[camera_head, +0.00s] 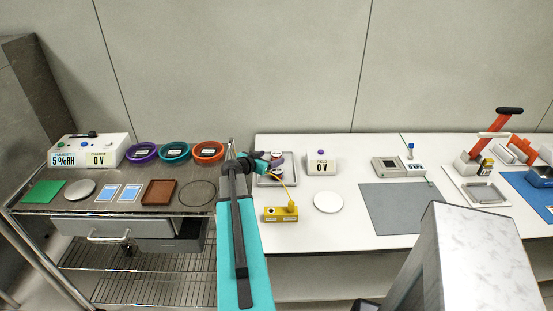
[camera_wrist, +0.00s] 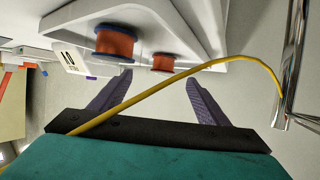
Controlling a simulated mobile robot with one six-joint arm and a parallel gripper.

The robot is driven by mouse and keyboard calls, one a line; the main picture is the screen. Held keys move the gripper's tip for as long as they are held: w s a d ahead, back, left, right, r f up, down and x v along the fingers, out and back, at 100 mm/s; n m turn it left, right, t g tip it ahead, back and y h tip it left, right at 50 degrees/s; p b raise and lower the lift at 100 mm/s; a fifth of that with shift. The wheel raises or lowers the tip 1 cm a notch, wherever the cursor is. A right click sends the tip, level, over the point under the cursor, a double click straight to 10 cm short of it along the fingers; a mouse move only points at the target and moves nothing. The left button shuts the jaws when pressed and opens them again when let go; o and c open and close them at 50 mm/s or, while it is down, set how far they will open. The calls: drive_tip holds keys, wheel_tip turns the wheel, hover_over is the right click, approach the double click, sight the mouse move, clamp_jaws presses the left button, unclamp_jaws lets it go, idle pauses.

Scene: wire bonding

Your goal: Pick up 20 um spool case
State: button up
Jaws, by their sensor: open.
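In the wrist view two copper-coloured spools with dark blue flanges, a nearer one (camera_wrist: 115,43) and a farther one (camera_wrist: 163,63), sit on a pale tray (camera_wrist: 200,35). I cannot read a size label on either, so I cannot tell which is 20 um. My gripper (camera_head: 271,163) is over the tray's left side. In the wrist view its two fingers (camera_wrist: 159,82) are apart and empty, with the farther spool beyond the gap between them.
A yellow cable (camera_wrist: 175,78) crosses in front of my fingers; a yellow box (camera_head: 281,214) stands on the bench. A chrome post (camera_wrist: 292,60) is close at the right in the wrist view.

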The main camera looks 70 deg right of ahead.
sight(275, 156)
drive_tip(key=shift+d, duration=0.1)
drive_tip(key=shift+p+x, duration=0.95)
drive_tip(key=shift+x, duration=0.25)
drive_tip(key=shift+p+x, duration=0.55)
drive_tip(key=shift+x, duration=0.8)
drive_tip(key=c, duration=1.1)
